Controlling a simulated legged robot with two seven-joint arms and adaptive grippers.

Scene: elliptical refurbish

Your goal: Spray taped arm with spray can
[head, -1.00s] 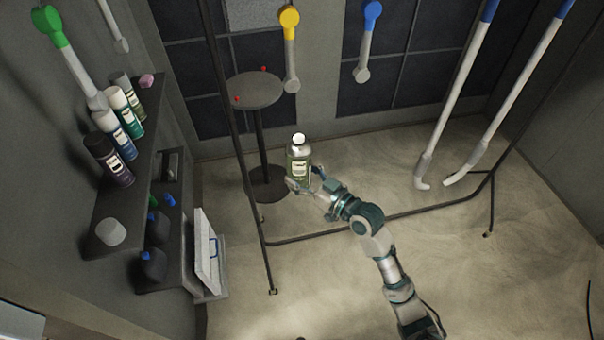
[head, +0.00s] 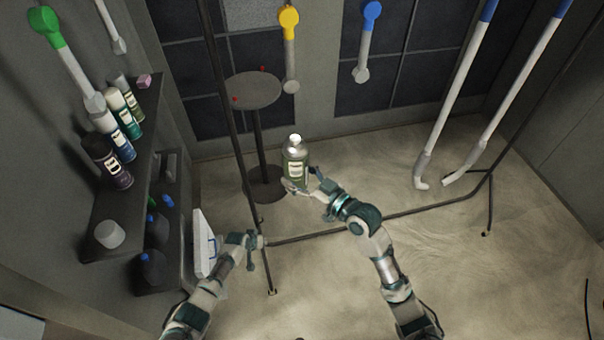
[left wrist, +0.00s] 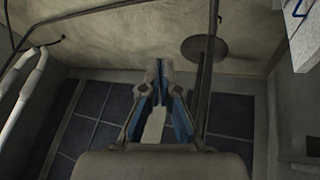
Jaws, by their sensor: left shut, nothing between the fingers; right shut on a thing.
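My left gripper (head: 257,246) is shut and empty at the lower left, beside the thin dark frame and apart from the can. It also shows in the left wrist view (left wrist: 159,75). Pale arm parts hang with coloured ends: a yellow-ended arm (head: 289,50), a blue-ended arm (head: 367,45) and a green-ended arm (head: 66,55). Two long white arms (head: 452,90) with blue upper sections hang at the right.
A wall shelf (head: 128,180) at the left holds several cans and bottles. A white board-like item (head: 203,250) is close to my left gripper. A round stool (head: 253,90) stands behind. A dark metal frame (head: 350,224) runs across the floor. Open floor is at the right.

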